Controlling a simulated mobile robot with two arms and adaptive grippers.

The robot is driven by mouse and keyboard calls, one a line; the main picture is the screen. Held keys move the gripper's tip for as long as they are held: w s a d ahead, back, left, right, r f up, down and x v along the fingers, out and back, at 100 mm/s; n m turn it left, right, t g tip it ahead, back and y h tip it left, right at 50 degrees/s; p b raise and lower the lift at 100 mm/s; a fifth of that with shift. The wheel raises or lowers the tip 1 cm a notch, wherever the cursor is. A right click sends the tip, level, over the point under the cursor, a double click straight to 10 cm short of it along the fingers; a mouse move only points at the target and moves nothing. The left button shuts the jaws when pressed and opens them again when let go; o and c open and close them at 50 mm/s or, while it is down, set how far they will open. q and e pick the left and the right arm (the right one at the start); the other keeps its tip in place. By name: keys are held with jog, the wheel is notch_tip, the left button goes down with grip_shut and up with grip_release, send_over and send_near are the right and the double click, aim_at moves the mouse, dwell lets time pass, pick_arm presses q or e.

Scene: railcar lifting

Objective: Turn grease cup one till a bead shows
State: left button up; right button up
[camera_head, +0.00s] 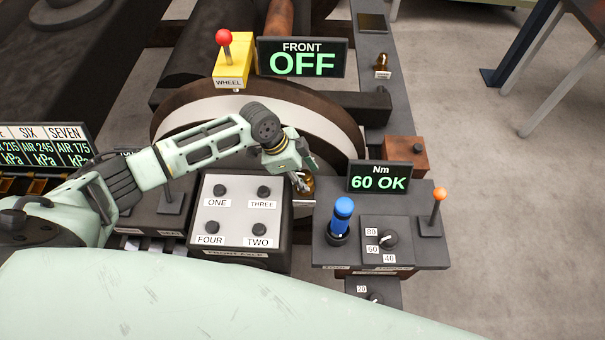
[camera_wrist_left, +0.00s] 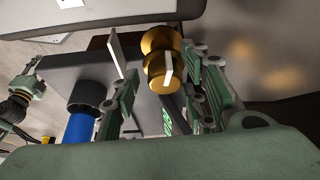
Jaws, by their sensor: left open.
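A brass grease cup (camera_head: 308,184) sits between the four-button box and the torque box in the head view, mostly hidden behind my left gripper (camera_head: 302,181). In the left wrist view the cup (camera_wrist_left: 162,60) is large, golden and round, with a white mark on its face. The left gripper's green fingers (camera_wrist_left: 165,95) are open, one on each side of the cup's near end; I cannot tell if they touch it. A second brass cup (camera_head: 381,62) stands at the upper right with a small label. Neither cup's number is readable, and I see no bead.
A blue-handled tool (camera_head: 341,220) stands beside a dial (camera_head: 388,239) under a display reading "60 OK" (camera_head: 379,177). The button box (camera_head: 239,218) is left of the cup. The wheel (camera_head: 195,114) rises behind. Open floor (camera_head: 520,210) lies to the right.

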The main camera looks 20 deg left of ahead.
pick_arm(q)
jog(key=c, duration=0.9)
jog(key=shift+f, duration=0.2)
jog(key=shift+c, duration=0.5)
jog(key=shift+m+g+b, duration=0.3)
jog(key=shift+m+b, duration=0.25)
jog(key=shift+m, duration=0.15)
jog(key=shift+d+r, duration=0.1)
pick_arm(e)
jog(key=shift+s+a+f, duration=0.2)
jog(key=shift+s+f, duration=0.25)
jog(key=shift+f, duration=0.1)
pick_arm(q)
jog(key=o, duration=1)
jog(key=shift+s, duration=0.15)
jog(key=shift+r, duration=0.1)
